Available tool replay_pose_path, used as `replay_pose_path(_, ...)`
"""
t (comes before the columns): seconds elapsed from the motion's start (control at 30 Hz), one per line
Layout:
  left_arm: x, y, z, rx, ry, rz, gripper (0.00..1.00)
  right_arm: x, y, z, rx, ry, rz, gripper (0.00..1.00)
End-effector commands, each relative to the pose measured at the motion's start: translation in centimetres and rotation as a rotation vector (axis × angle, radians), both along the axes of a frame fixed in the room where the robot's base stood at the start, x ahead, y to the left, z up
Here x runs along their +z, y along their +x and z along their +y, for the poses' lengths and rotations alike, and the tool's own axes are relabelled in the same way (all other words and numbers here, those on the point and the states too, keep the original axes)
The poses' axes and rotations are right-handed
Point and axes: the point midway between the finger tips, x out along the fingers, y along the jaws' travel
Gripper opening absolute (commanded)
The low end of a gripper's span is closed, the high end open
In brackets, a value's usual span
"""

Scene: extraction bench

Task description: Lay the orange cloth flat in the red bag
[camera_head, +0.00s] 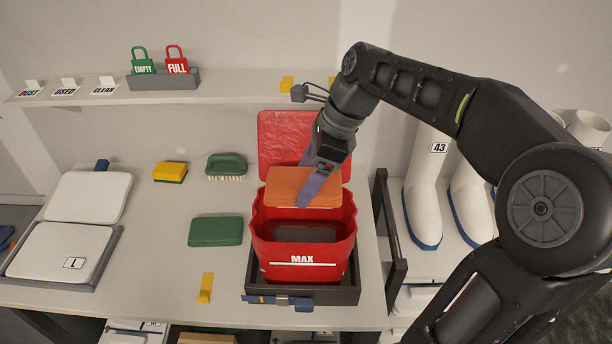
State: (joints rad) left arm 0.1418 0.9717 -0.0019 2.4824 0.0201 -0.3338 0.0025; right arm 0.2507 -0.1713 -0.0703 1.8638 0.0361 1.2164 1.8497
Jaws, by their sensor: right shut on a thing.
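An orange cloth (282,186) is a flat, level slab at the far side of the red bag's opening. My right gripper (318,190) comes down from above and is shut on the cloth toward its right part. The red bag (303,262) stands upright and open in a dark tray, with a white line and the word MAX on its front. Its red lid (283,140) stands up behind it. A dark grey surface (305,234) shows inside the bag, in front of the cloth. The cloth's far right end is partly hidden by the gripper. My left gripper is not in view.
Left of the bag lie a green pad (215,231), a green brush (226,166), a yellow sponge (170,171) and a yellow wedge (206,287). A dark rack frame (391,240) and white boots (425,190) stand to the right. A shelf (110,92) runs above.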

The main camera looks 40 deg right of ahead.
Motion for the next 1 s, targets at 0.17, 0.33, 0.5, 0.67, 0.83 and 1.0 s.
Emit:
replay_pose_path(0.17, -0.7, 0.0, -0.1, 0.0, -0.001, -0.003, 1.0, -1.1, 0.0, 0.0, 0.0, 0.001, 0.001, 0.36)
replay_pose_path(0.33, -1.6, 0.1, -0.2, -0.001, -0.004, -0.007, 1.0, -2.6, 0.0, 0.0, -0.001, 0.001, 0.001, 0.36)
replay_pose_path(0.5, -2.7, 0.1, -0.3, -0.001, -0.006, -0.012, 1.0, -4.4, 0.0, 0.0, 0.0, 0.001, 0.002, 0.36)
replay_pose_path(0.67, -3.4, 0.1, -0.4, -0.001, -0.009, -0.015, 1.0, -5.8, 0.0, 0.0, -0.001, 0.001, 0.001, 0.36)
replay_pose_path(0.83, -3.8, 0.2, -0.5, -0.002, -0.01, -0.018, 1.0, -6.7, 0.0, 0.0, 0.0, 0.001, 0.001, 0.36)
replay_pose_path(1.0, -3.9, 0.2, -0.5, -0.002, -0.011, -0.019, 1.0, -6.9, 0.0, 0.0, 0.0, 0.001, 0.001, 0.36)
